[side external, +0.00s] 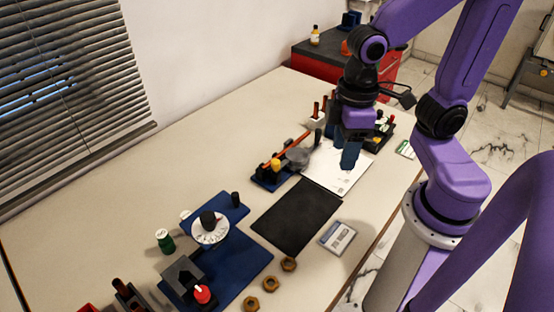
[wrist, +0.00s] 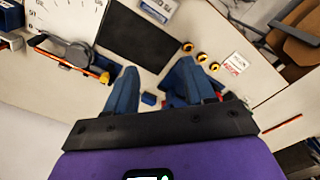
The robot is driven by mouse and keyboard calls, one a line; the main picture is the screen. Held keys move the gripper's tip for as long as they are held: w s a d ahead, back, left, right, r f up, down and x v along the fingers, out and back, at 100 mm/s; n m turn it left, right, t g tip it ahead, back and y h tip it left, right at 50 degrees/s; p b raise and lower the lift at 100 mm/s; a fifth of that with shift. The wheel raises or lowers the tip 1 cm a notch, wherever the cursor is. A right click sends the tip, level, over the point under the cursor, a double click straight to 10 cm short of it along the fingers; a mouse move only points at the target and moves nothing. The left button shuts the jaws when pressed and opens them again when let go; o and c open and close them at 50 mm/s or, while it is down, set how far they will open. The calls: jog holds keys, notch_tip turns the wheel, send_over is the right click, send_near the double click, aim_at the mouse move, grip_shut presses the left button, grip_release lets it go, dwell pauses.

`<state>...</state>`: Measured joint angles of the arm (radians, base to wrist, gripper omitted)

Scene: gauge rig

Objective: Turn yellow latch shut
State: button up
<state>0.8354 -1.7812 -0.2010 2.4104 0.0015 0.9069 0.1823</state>
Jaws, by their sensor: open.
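A small yellow piece (side external: 276,165), which looks like the latch, sits on a dark blue base at mid-table in the side view. A long orange bar (side external: 291,146) runs beside it toward the back right. I cannot tell whether the latch is open or shut. My gripper (side external: 346,157) is to the right of the latch, above the white sheet, and apart from it. The wrist view shows its two blue fingers (wrist: 158,68) spread with nothing held.
A grey round part (side external: 298,156) stands close to the latch. A black mat (side external: 297,216) lies in front, with several brass nuts (side external: 270,284) nearby. A white dial (side external: 210,231) and a blue plate (side external: 237,281) with a red-topped part are at front left. The back left table is bare.

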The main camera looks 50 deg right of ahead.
jog(key=w+f+m, duration=0.1)
jog(key=w+m, duration=0.9)
jog(key=w, duration=0.3)
jog(key=m, duration=0.8)
send_over(276, 161)
notch_tip(276, 161, down, 2)
jog(key=f, duration=0.1)
notch_tip(276, 161, down, 16)
jog(key=shift+f, duration=0.25)
grip_shut()
